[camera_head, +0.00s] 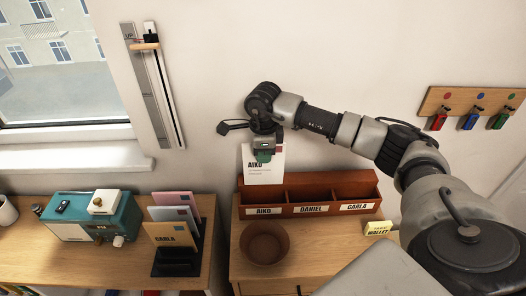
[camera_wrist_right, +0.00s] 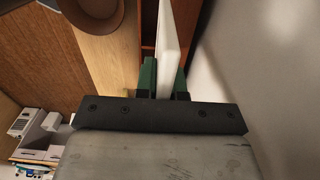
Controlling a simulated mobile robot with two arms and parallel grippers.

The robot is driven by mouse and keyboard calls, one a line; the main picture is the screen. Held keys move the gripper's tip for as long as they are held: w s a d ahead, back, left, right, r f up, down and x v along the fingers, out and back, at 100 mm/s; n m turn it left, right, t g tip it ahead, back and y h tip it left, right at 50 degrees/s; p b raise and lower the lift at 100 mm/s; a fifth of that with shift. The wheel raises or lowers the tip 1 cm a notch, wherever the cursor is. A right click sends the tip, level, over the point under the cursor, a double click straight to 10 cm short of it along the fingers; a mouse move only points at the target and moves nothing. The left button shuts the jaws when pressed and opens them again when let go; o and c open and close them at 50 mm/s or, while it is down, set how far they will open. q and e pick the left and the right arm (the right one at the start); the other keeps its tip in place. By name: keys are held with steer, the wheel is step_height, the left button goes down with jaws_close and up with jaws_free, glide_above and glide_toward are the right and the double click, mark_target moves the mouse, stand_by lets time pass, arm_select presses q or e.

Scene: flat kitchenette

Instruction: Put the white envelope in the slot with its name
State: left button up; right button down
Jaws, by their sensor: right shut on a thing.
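A white envelope (camera_head: 262,170) printed AIKO hangs upright in the head view, above the left end of a wooden sorter (camera_head: 308,208). The sorter has three slots labelled AIKO (camera_head: 264,211), DANIEL (camera_head: 311,209) and CARLA (camera_head: 357,206). My right gripper (camera_head: 263,155) is shut on the envelope's top edge. In the right wrist view the white envelope (camera_wrist_right: 172,45) stands edge-on between the green fingers. The envelope's lower edge appears at or just above the AIKO slot; the head view does not show clearly whether it is inside. My left gripper is not in view.
A brown bowl (camera_head: 264,246) stands in front of the sorter, and a yellow wallet note (camera_head: 378,228) lies to its right. On the left counter are a rack of envelopes (camera_head: 172,235) and a teal machine (camera_head: 92,217). Key hooks (camera_head: 470,103) hang on the right wall.

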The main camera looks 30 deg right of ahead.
mark_target(263, 173)
step_height(263, 173, down, 4)
steer(key=shift+a+b, duration=0.1)
steer(key=shift+b, duration=0.95)
step_height(263, 173, down, 5)
steer(key=b, duration=0.4)
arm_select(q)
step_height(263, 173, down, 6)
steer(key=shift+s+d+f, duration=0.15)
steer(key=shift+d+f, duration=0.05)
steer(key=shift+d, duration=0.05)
arm_select(e)
steer(key=c, duration=1.1)
jaws_free()
steer(key=shift+c, duration=0.2)
steer(key=shift+w+r, duration=0.1)
steer(key=shift+r, duration=0.5)
arm_select(q)
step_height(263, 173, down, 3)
steer(key=b, duration=0.3)
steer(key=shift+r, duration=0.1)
arm_select(e)
step_height(263, 173, up, 10)
steer(key=shift+f, duration=0.15)
